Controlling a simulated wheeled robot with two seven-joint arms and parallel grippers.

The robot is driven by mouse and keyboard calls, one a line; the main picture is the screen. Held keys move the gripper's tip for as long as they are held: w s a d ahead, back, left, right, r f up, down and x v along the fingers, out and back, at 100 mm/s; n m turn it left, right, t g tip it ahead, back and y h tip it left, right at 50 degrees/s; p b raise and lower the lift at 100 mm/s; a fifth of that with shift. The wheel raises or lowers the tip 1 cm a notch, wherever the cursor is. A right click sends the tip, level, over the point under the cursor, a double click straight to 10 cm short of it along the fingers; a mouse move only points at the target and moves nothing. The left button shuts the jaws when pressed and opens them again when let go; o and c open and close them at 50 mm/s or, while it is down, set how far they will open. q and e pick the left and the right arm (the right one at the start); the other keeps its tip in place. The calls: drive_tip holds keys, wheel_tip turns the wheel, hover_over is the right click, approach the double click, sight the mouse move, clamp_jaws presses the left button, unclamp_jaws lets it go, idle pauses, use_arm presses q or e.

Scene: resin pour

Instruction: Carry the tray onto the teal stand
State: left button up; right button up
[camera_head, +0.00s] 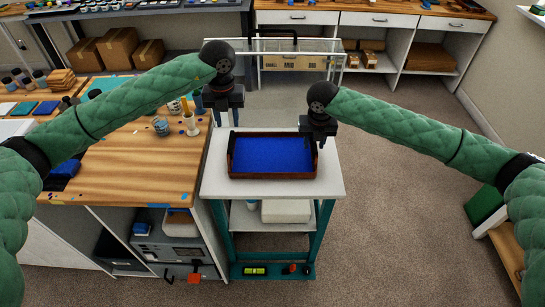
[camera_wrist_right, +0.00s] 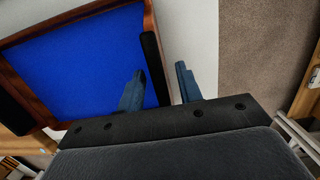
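The tray (camera_head: 232,160), with brown wooden walls and a blue inside, sits on the white top of the teal stand (camera_head: 328,187). My right gripper (camera_head: 318,142) is at the tray's right wall. In the right wrist view the tray (camera_wrist_right: 60,55) lies at the left, and my right gripper's fingers (camera_wrist_right: 160,88) are apart, one over the blue inside and one outside the wall with its black handle. My left gripper (camera_head: 226,120) is raised near the stand's back left corner, apart from the tray, its fingers apart and empty.
A wooden workbench (camera_head: 130,185) with cups and brushes stands directly left of the stand. The stand's lower shelf holds a white box (camera_head: 287,211). A clear-sided cabinet (camera_head: 290,48) stands behind. Open carpet (camera_head: 400,220) lies to the right.

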drive_tip(key=shift+r, duration=0.25)
use_arm(q)
wheel_tip(320, 180, up, 2)
drive_tip(key=shift+r, duration=0.15)
use_arm(e)
wheel_tip(320, 180, up, 11)
drive_tip(key=s, duration=0.1)
drive_tip(key=shift+s+r, duration=0.2)
idle(0.4)
